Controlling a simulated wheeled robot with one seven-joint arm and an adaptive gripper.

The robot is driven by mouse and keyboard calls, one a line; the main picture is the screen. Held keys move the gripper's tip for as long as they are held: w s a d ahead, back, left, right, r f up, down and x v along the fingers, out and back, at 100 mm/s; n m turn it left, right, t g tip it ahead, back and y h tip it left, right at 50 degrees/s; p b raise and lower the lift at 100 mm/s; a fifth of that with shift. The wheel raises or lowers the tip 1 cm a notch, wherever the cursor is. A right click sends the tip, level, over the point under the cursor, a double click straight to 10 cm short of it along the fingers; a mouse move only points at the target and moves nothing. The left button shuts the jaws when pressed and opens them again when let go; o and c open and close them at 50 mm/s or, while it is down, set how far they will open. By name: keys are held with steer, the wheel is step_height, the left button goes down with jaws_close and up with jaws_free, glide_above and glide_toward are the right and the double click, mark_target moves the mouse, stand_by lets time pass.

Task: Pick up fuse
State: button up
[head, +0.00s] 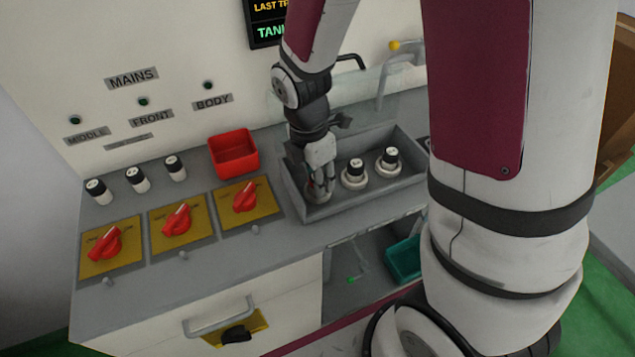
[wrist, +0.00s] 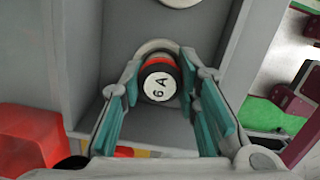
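A fuse (wrist: 160,84) with a black body, a white face marked "6 A" and a red band stands in a light round base in the wrist view. My gripper (wrist: 160,75) has its teal-padded fingers on either side of this fuse, with a small gap showing at each side. In the head view my gripper (head: 319,176) points down into the left end of a grey tray (head: 300,203) and mostly hides that fuse. Two more black and white fuses stand to the right in the tray, one in the middle (head: 354,172) and one at the right (head: 389,160).
The tray's raised walls stand close around my gripper. A red bin (head: 234,152) is to its left. A teal bin (head: 403,260) sits below the counter.

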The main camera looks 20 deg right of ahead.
steer(key=shift+c, duration=1.1)
steer(key=shift+r, duration=0.1)
